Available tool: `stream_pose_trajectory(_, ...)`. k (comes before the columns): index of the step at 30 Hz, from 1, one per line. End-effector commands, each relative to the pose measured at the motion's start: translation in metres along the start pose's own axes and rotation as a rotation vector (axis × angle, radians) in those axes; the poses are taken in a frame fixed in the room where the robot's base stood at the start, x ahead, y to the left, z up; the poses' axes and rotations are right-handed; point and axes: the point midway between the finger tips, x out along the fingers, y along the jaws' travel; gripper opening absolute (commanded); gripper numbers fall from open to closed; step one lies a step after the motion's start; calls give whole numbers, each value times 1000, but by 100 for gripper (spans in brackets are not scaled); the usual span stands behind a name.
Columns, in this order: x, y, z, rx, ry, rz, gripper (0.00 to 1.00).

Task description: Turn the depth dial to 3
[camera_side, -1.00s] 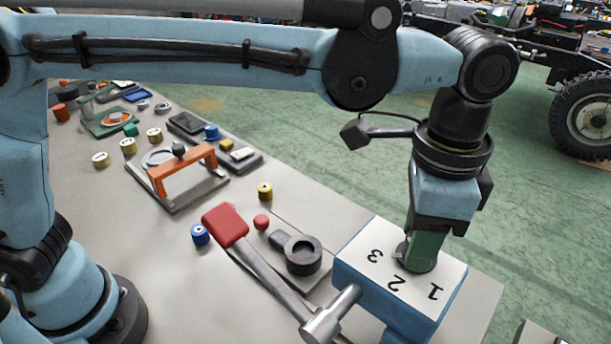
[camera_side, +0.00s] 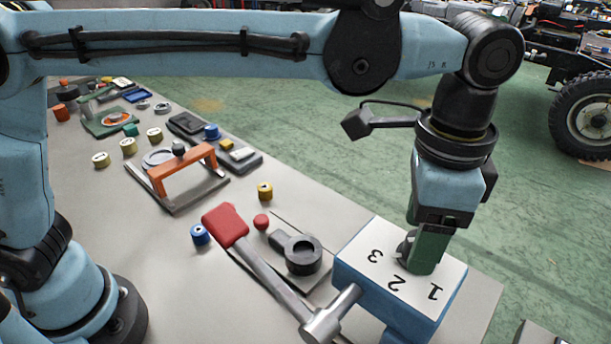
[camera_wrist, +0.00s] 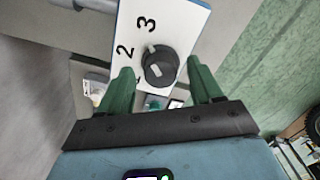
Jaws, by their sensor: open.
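The depth dial is a round black knob (camera_wrist: 160,66) on the white top of a blue box (camera_side: 352,268). The printed numbers 1, 2 and 3 run beside it. In the wrist view a pale tab shows on the knob's edge towards 3 and a pale mark on its top; I cannot tell for sure which is the pointer. My gripper (camera_wrist: 158,88) is open, its green fingers spread on either side of the knob's near part with gaps. In the side view the fingers hide much of the knob (camera_side: 404,246), and the 1 is partly hidden in the wrist view.
A red-handled lever (camera_side: 225,225) with a metal shaft lies left of the box, its end at a metal cylinder (camera_side: 332,315). A black ring-shaped part (camera_side: 303,255) sits close by. An orange handle (camera_side: 183,168) and several small parts stand farther back on the grey table.

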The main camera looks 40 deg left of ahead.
Motion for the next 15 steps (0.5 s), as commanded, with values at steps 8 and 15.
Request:
stream_pose_trajectory(8, -44, 0, 0, 0, 0, 0, 65)
stream_pose_trajectory(15, -79, 0, 0, 1, 0, 0, 65)
